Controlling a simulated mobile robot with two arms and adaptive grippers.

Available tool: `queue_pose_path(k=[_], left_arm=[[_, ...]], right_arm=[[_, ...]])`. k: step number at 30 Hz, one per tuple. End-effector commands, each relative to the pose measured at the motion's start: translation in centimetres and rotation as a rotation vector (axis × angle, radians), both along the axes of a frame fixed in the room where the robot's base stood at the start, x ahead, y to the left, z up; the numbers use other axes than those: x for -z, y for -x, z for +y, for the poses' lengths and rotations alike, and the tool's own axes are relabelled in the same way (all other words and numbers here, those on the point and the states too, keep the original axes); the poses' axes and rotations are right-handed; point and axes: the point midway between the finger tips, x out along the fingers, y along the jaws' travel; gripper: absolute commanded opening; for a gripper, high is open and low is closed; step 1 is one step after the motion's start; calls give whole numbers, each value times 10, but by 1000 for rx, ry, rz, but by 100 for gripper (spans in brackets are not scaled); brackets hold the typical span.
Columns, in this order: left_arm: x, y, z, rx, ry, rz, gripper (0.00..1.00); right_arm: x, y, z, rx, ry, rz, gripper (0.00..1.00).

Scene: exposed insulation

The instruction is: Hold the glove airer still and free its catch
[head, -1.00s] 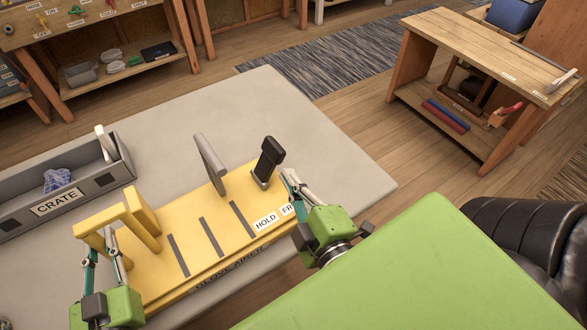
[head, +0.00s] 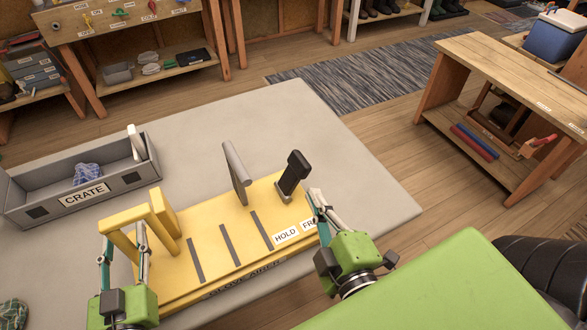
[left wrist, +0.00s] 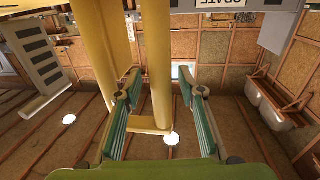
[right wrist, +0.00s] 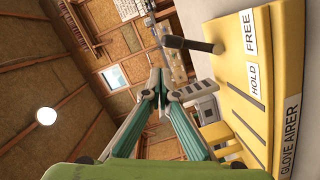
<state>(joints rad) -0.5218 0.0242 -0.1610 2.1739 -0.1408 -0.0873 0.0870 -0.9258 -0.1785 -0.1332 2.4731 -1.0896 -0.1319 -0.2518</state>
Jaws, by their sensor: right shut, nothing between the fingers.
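The glove airer is a yellow board (head: 205,262) with dark slots, a yellow handle frame (head: 128,217) at its left end and an upright grey paddle (head: 237,172). Its black catch lever (head: 292,176) stands tilted at the right end, near the HOLD label (head: 286,236) and the partly hidden FREE label; both labels show in the right wrist view. My left gripper (head: 123,245) is open at the handle frame; in the left wrist view a yellow post (left wrist: 157,60) lies between its fingers. My right gripper (head: 318,198) is shut and empty beside the board's right end, apart from the lever (right wrist: 190,44).
A grey crate (head: 85,196) holding a blue patterned cloth stands left of the airer on the pale table (head: 330,165). A patterned cloth (head: 12,314) lies at the front left. A wooden bench (head: 500,75) stands beyond. The tabletop behind the airer is clear.

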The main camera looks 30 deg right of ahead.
Motion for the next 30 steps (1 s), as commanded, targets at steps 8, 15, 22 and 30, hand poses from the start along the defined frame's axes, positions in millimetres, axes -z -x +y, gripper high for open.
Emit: queue_pose_path(k=[8, 15, 22, 30], left_arm=[[2, 2, 1, -1, -11, 5, 36], [2, 30, 5, -1, -7, 5, 36], [2, 73, 10, 0, -4, 6, 36], [0, 108, 15, 0, -3, 2, 36]], right_arm=[[0, 0, 0, 0, 0, 0, 0], [0, 0, 0, 0, 0, 0, 0], [0, 0, 0, 0, 0, 0, 0], [0, 0, 0, 0, 0, 0, 0]])
